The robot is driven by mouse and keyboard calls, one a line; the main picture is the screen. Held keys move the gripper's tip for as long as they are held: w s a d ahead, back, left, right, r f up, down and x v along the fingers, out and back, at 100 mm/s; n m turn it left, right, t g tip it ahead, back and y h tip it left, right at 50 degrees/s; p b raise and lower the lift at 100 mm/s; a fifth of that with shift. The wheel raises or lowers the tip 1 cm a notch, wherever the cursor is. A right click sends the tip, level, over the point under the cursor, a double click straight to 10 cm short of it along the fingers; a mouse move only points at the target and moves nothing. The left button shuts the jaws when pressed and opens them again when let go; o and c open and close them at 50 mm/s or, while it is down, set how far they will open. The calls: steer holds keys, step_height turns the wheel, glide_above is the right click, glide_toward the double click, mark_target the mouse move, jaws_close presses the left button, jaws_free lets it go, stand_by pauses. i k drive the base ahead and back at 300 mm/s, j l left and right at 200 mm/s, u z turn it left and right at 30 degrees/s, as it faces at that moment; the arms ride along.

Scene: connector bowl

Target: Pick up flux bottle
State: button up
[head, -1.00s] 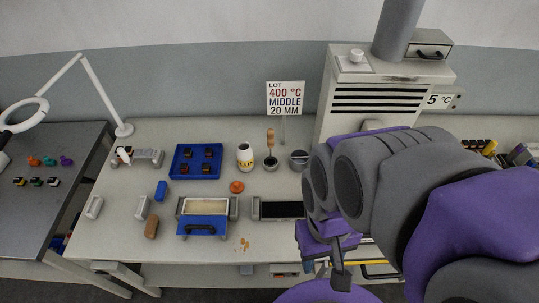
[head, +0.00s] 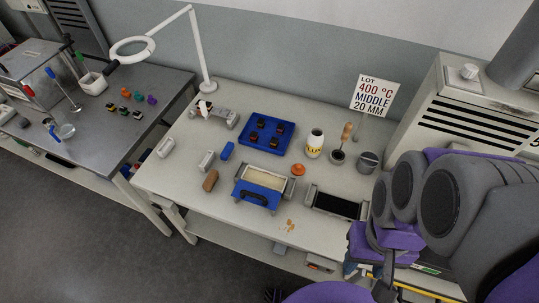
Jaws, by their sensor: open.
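The flux bottle (head: 315,143) is a small white bottle with a dark open top and a yellow label. It stands upright on the light workbench, right of the blue tray and left of a small dark pot. My gripper (head: 384,276) shows only in part at the lower right, below the purple and grey arm. It is open and well apart from the bottle, in front of the bench edge. Its fingertips are hard to make out.
A blue tray (head: 264,135) with several dark parts lies left of the bottle. A lot sign (head: 374,95) stands behind.

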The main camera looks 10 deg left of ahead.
mark_target(315, 140)
steer(key=i+j, duration=0.1)
steer(key=j, duration=0.45)
steer(key=i+j+u, duration=0.1)
steer(key=j, duration=0.45)
steer(key=i+j, duration=0.1)
steer(key=j, duration=0.45)
